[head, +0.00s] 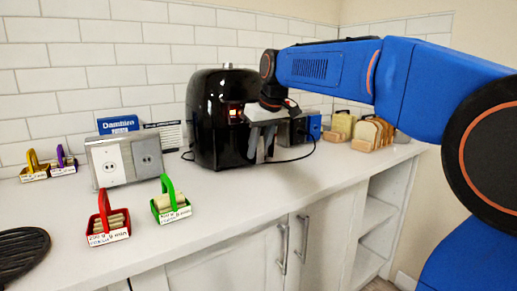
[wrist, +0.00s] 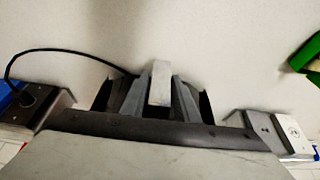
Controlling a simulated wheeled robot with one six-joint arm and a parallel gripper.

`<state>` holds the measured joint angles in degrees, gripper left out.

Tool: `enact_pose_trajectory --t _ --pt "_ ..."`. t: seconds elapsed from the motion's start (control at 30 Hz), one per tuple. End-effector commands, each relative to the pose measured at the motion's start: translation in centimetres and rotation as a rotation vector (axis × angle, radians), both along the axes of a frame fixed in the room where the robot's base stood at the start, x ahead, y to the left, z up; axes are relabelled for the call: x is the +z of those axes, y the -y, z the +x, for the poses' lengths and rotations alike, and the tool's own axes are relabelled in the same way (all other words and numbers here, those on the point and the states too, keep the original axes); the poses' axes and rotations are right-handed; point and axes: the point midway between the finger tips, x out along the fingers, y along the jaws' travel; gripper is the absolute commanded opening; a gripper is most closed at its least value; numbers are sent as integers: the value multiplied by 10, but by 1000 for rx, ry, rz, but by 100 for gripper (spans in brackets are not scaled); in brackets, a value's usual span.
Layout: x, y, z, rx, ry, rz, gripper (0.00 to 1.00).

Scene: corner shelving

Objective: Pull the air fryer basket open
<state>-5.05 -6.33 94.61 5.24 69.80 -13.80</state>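The black air fryer (head: 220,120) stands upright on the counter against the tiled wall, in the head view. My gripper (head: 260,152) points down at its front right side, and my wrist hides part of that side. In the wrist view, the two grey fingers of my gripper (wrist: 160,90) stand on either side of a pale bar (wrist: 160,82), which looks like the basket handle. The fingers are very near the bar, but whether they press on it is unclear. I see no clear gap between the basket and the fryer body; the basket front is mostly hidden.
A blue-and-grey appliance (head: 305,128) and bread (head: 372,133) are to the right. A black cable (head: 292,159) lies nearby. The counter (head: 235,205) before the fryer is clear.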

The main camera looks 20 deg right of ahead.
Motion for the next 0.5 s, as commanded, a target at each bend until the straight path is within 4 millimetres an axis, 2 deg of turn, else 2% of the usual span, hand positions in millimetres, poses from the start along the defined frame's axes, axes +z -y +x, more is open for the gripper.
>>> enact_pose_trajectory --t 0.03,0.1,0.33,0.5 --pt "0 0 0 0 0 0 14" --pt "0 0 0 0 0 0 0" --pt "0 1 -3 0 0 0 0" --pt "1 6 -18 -1 1 1 0"
